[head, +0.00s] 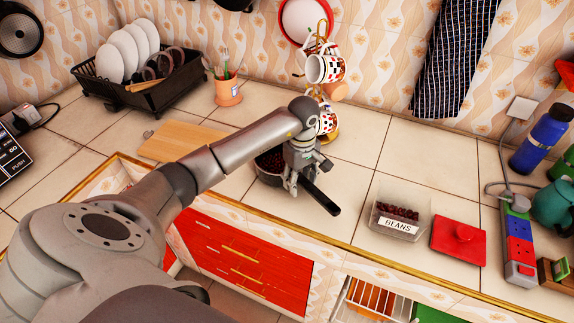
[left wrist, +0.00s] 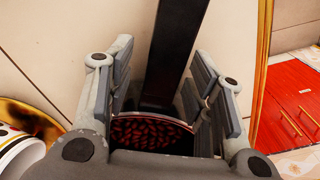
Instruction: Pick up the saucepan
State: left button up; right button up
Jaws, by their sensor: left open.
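The dark saucepan (head: 266,178) stands on the tiled counter near its front edge, partly hidden behind my left gripper (head: 298,180). Its black handle (head: 322,200) points to the lower right, towards the counter edge. The left gripper is open and points down over the handle near the pan. In the left wrist view the handle (left wrist: 172,50) runs between the two open fingers, with a gap on each side. Dark red beans (left wrist: 150,132) show inside the pan there. My right gripper is in neither view.
A wooden board (head: 180,142) lies left of the pan. A mug stand (head: 328,112) with patterned mugs is behind it. A clear BEANS container (head: 398,220) and a red lid (head: 459,240) are to the right. Counter between pan and container is clear.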

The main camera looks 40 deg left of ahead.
pick_arm(q)
jog(key=shift+c, duration=0.5)
grip_shut()
jog(key=shift+r, duration=0.2)
